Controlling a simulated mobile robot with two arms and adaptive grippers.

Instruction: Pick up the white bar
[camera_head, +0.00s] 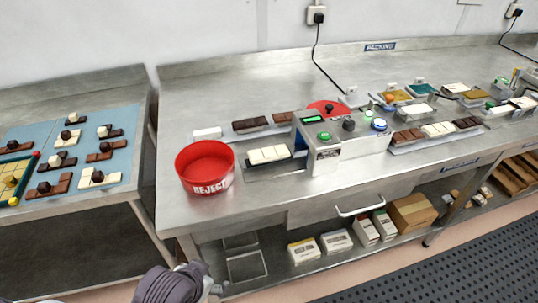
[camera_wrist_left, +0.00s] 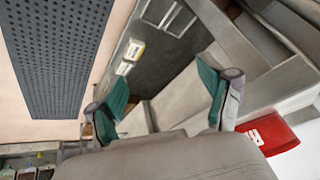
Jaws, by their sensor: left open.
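A white segmented bar (camera_head: 268,154) lies on a dark plate at the left mouth of the grey machine (camera_head: 345,145), just right of the red REJECT bin (camera_head: 207,168). Another white bar (camera_head: 438,130) lies between dark and brown bars on a tray right of the machine. My left arm shows at the bottom edge of the head view, low in front of the bench and well away from the bars. My left gripper (camera_wrist_left: 163,92) is open and empty in the left wrist view, its green-padded fingers apart. My right gripper is not in view.
Brown bars (camera_head: 251,125) and a small white block (camera_head: 207,133) lie behind the bin. A side table (camera_head: 70,205) at left holds assorted pieces. Boxes (camera_head: 336,241) stand on the lower shelf. The bench front is clear right of the bin. A perforated dark mat (camera_head: 450,260) lies on the floor.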

